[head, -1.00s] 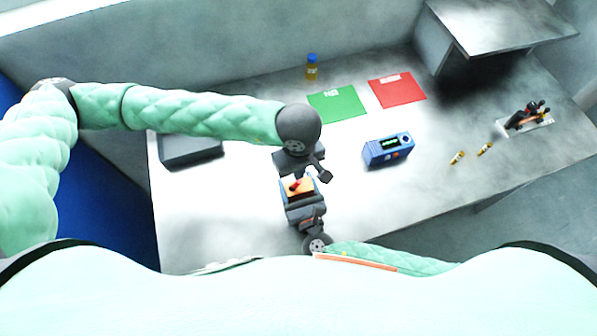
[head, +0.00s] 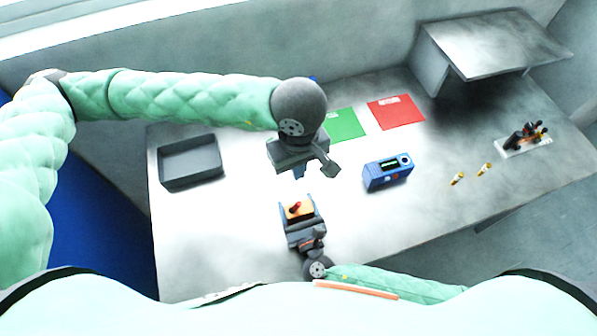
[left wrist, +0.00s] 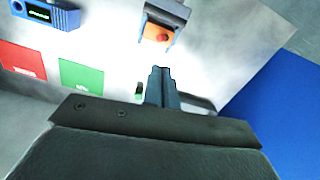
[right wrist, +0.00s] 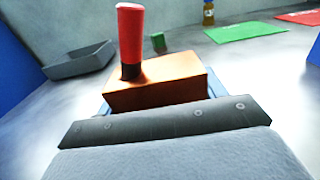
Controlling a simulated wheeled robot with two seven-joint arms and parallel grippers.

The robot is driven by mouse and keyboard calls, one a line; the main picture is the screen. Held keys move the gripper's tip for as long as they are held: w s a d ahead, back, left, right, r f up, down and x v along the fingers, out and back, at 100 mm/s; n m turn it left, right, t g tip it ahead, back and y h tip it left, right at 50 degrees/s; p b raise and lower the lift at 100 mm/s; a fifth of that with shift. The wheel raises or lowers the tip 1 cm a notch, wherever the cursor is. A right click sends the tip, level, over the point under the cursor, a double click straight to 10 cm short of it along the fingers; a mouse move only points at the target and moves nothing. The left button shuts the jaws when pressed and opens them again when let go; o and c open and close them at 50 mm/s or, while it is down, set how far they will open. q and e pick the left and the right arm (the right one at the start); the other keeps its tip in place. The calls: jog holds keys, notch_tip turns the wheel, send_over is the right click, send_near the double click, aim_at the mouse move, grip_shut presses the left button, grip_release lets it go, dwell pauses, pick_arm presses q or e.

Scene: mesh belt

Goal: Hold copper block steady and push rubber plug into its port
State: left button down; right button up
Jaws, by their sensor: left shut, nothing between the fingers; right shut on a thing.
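The copper block (head: 306,216) is orange and sits between the blue fingers of my right gripper (head: 302,224), which is shut on it. The rubber plug (head: 295,207) is red with a dark lower end. In the right wrist view the plug (right wrist: 131,40) stands upright at the top of the copper block (right wrist: 158,92), near its left end; how deep it sits in the port is hidden. My left gripper (head: 301,172) is shut and empty, apart from the block and beyond it. In the left wrist view its closed fingers (left wrist: 162,75) point towards the block (left wrist: 155,34).
A grey tray (head: 190,178) stands at the left of the table. Green (head: 346,125) and red (head: 396,111) mats lie at the back. A blue device (head: 388,173), small yellowish cylinders (head: 457,179) and a white rack (head: 524,146) are on the right. A small green object (right wrist: 158,42) stands beyond the block.

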pick_arm(q)
jog(key=shift+f, duration=7)
jog(key=shift+f, duration=0.4)
